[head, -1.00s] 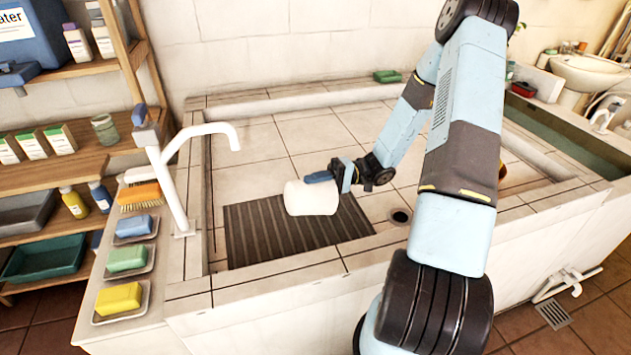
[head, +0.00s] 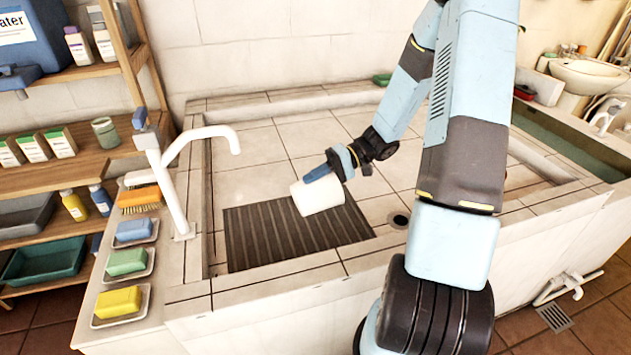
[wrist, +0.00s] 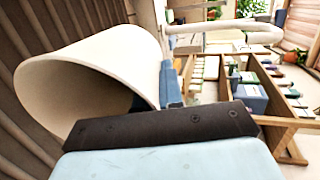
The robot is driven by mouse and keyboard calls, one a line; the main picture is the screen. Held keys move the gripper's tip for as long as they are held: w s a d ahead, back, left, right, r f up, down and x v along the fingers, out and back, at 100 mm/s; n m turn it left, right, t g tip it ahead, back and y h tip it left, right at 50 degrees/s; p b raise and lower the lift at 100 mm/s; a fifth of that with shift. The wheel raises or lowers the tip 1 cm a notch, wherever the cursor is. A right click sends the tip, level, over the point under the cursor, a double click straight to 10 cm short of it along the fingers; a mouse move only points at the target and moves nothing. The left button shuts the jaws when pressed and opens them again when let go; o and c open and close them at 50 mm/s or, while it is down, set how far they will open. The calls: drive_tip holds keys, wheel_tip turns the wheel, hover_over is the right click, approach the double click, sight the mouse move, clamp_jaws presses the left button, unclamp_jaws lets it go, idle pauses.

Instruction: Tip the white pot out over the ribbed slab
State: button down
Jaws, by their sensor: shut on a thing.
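The white pot (head: 320,198) is tilted on its side above the ribbed slab (head: 262,235) in the head view, over the slab's right part. My gripper (head: 318,174) is shut on the pot's upper side, with its blue finger against the wall. In the wrist view the pot (wrist: 140,55) fills the left side, its wide mouth turned toward the lower left and its inside shaded. I see no contents in it and nothing on the slab. The dark ribs of the slab (wrist: 20,60) show behind the pot there.
A white tap (head: 172,170) stands at the basin's left edge. Sponges in dishes (head: 127,263) and a brush (head: 140,198) line the left ledge. A drain hole (head: 400,220) lies right of the slab. The tiled basin floor (head: 245,150) behind the slab is clear.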

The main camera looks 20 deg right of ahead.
drive_tip(key=shift+r+t+h, duration=0.15)
drive_tip(key=shift+r+h, duration=0.35)
drive_tip(key=shift+h, duration=0.45)
drive_tip(key=shift+r+t+h, duration=0.15)
drive_tip(key=shift+r+h, duration=0.3)
drive_tip(key=shift+h, duration=0.5)
drive_tip(key=r+h, duration=0.1)
drive_tip(key=h, duration=0.3)
drive_tip(key=shift+r, duration=0.4)
drive_tip(key=shift+r+t+h, duration=0.2)
drive_tip(key=shift+r+h, duration=0.2)
drive_tip(key=shift+h, duration=0.5)
drive_tip(key=shift+r+t+h, duration=0.2)
drive_tip(key=shift+r+h, duration=0.2)
drive_tip(key=shift+h, duration=0.5)
drive_tip(key=shift+r+h, duration=0.45)
drive_tip(key=shift+h, duration=0.6)
drive_tip(key=shift+r+h, duration=0.4)
drive_tip(key=shift+h, duration=0.65)
